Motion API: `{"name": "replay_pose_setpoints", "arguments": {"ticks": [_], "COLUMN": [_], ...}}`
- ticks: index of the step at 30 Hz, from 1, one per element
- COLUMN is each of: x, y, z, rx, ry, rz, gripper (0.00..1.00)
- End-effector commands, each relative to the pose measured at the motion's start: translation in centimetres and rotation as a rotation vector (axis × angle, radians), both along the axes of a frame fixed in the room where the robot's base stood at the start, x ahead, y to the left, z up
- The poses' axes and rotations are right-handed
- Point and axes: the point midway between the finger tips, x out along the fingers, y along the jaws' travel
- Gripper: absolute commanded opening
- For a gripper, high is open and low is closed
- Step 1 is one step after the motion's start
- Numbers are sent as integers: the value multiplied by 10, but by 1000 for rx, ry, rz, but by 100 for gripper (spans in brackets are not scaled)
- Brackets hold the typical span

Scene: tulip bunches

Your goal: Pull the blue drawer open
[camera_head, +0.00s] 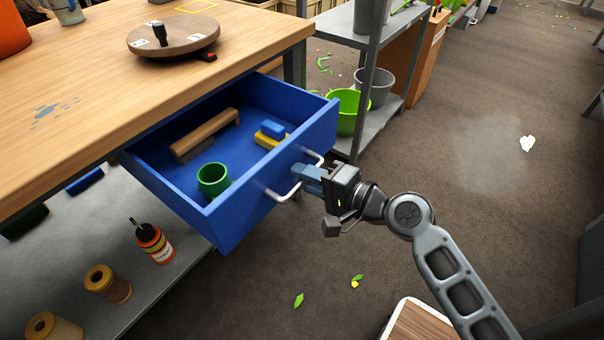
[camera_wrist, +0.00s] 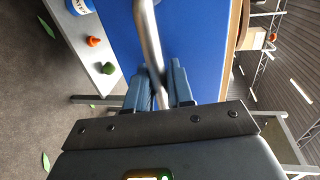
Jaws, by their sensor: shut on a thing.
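The blue drawer (camera_head: 250,218) stands pulled out from under the wooden workbench top, with its inside in view. It holds a green cup (camera_head: 213,179), a wooden-backed brush (camera_head: 205,136) and a blue and yellow sponge-like block (camera_head: 271,133). A silver bar handle (camera_head: 285,195) is on its front. My gripper (camera_head: 308,174) is at the handle, in front of the drawer. In the wrist view, the fingers of my gripper (camera_wrist: 161,88) are shut on the handle (camera_wrist: 149,35), with the blue drawer front (camera_wrist: 200,40) behind it.
The workbench (camera_head: 90,85) carries a round turntable (camera_head: 173,36). A grey rack (camera_head: 375,115) with a lime bucket (camera_head: 346,110) stands behind the drawer. Floor right of my arm is mostly clear, with scattered leaves.

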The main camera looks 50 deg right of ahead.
Motion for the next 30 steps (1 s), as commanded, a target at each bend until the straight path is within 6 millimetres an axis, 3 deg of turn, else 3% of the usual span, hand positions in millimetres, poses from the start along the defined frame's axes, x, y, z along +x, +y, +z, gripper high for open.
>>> {"name": "replay_pose_setpoints", "arguments": {"ticks": [5, 6, 11, 20, 30], "x": [0, 0, 0, -3, -52], "y": [0, 0, 0, 0, 0], "z": [-1, -1, -1, 0, 10], "rx": [0, 0, 0, 0, 0], "ry": [1, 1, 1, 1, 4], "rz": [0, 0, 0, 0, 0], "gripper": [0, 24, 38, 38, 38]}}
